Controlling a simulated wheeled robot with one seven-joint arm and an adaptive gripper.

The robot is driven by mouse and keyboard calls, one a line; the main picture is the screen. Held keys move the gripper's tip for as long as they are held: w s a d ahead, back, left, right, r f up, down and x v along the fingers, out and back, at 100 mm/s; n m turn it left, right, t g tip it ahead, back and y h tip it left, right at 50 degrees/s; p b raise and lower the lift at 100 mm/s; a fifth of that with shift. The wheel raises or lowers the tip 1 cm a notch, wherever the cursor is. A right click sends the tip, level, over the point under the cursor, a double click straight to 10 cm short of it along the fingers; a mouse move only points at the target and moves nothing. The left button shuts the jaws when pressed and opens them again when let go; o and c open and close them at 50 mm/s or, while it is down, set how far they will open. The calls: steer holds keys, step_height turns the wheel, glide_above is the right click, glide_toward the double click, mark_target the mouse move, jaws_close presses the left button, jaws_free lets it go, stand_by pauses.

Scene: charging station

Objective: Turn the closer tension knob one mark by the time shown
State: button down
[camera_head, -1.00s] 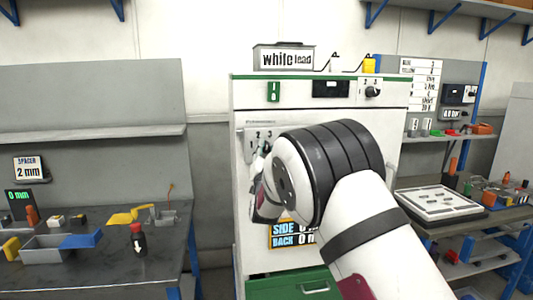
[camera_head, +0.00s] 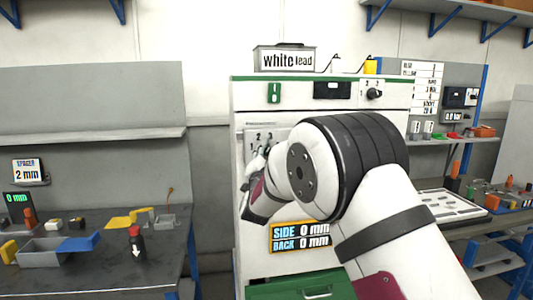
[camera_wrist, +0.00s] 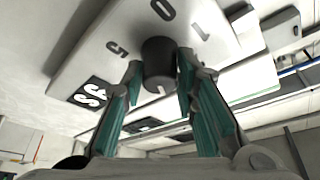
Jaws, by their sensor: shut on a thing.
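A dark round knob (camera_wrist: 158,60) stands on a pale plate (camera_wrist: 105,62) in the wrist view. Numbers including 5, 0 and 1 are printed around it, and a white pointer line shows on the knob's lower side. My gripper (camera_wrist: 158,76) is shut on the knob, one teal-padded finger on each side. In the head view the numbered plate (camera_head: 257,133) is on the white cabinet's front. My gripper (camera_head: 261,158) is at this plate, and my wrist and arm hide the knob and the plate's lower part.
The white cabinet (camera_head: 245,112) carries another knob (camera_head: 374,94) at upper right and a sign (camera_head: 300,235) reading SIDE 0 mm, BACK 0 mm. A green drawer (camera_head: 300,287) is below. A bench (camera_head: 90,270) with bins is left. A tray (camera_head: 450,205) is right.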

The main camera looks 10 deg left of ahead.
steer(key=c, duration=1.3)
jaws_free()
steer(key=shift+s, duration=0.15)
steer(key=v, duration=1.1)
steer(key=shift+s+f, duration=0.2)
steer(key=shift+s, duration=0.15)
